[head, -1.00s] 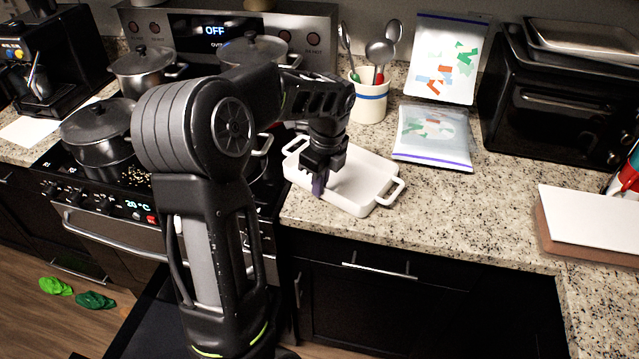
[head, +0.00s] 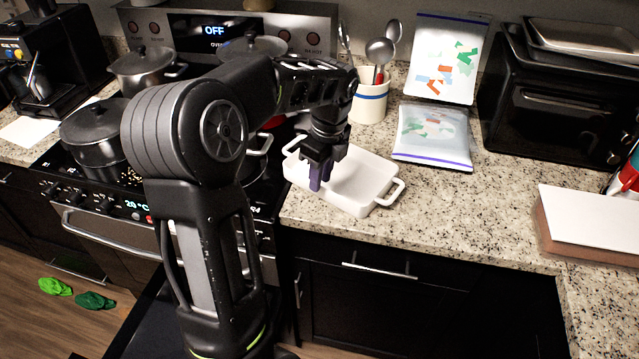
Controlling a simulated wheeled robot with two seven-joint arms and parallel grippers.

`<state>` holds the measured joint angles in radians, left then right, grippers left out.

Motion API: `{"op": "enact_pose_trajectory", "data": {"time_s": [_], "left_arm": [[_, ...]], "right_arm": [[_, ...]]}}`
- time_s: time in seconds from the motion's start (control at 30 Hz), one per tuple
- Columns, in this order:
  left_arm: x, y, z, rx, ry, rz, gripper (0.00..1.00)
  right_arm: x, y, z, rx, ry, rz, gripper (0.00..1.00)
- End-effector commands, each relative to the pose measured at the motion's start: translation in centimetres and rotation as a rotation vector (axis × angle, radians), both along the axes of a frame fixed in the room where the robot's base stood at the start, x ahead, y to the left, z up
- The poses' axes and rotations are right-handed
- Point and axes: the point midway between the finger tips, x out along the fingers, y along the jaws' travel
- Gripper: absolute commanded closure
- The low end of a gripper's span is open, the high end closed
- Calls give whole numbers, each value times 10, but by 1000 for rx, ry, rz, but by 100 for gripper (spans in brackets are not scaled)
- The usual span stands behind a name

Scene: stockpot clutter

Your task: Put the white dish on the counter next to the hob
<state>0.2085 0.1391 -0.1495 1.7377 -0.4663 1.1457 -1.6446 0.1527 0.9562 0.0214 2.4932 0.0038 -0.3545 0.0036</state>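The white dish (head: 352,185), a rectangular baking dish with a handle at each end, sits on the granite counter (head: 440,215) just right of the hob (head: 258,190). It looks level, near the counter's front edge. My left gripper (head: 320,180) points down over the dish's left part, its purple fingertips in front of the dish's inside. It hides part of the dish's left side. I cannot tell whether the fingers are apart or touch the dish. My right gripper is not in view.
Pots (head: 97,135) stand on the hob. A utensil crock (head: 370,100), clear bags (head: 433,135) and a black toaster oven (head: 555,105) stand behind and right of the dish. A white board (head: 595,220) lies at far right. The counter between is clear.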

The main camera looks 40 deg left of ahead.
Motion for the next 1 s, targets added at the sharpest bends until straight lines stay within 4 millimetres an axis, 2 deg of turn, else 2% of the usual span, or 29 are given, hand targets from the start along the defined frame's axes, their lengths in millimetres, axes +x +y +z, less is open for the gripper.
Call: {"op": "enact_pose_trajectory", "data": {"time_s": [0.2,0.43,0.6,1.0], "left_arm": [[2,-6,46,1,-5,-1,76],[2,-10,83,0,-3,0,76],[1,-11,91,0,-1,0,76],[1,-11,91,0,0,0,76]], "right_arm": [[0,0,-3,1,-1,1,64],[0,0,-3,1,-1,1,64],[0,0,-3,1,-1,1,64],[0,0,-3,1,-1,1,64]]}}
